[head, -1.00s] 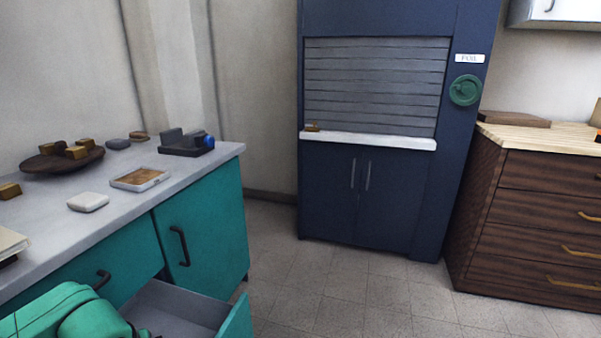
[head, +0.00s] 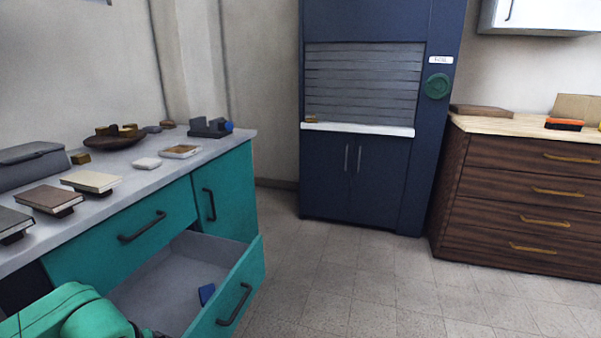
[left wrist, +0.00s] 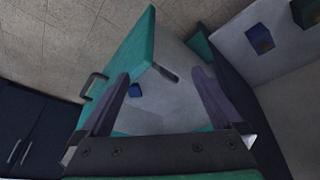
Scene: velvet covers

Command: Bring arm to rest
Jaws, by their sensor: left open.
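My left arm (head: 75,315) enters the head view at the lower left, in front of the teal cabinet; its gripper is below that picture. In the left wrist view my left gripper (left wrist: 163,95) has its two fingers spread apart with nothing between the tips. Beyond the fingers is the open drawer (head: 232,302), which also shows in the left wrist view (left wrist: 140,50). My right gripper is not in view.
The grey counter (head: 120,190) holds several books, a round brown dish (head: 110,143) with small blocks, and a shallow tray (head: 181,151). A dark blue shuttered cabinet (head: 355,180) and brown drawers (head: 520,200) stand behind. The tiled floor (head: 350,285) between is clear.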

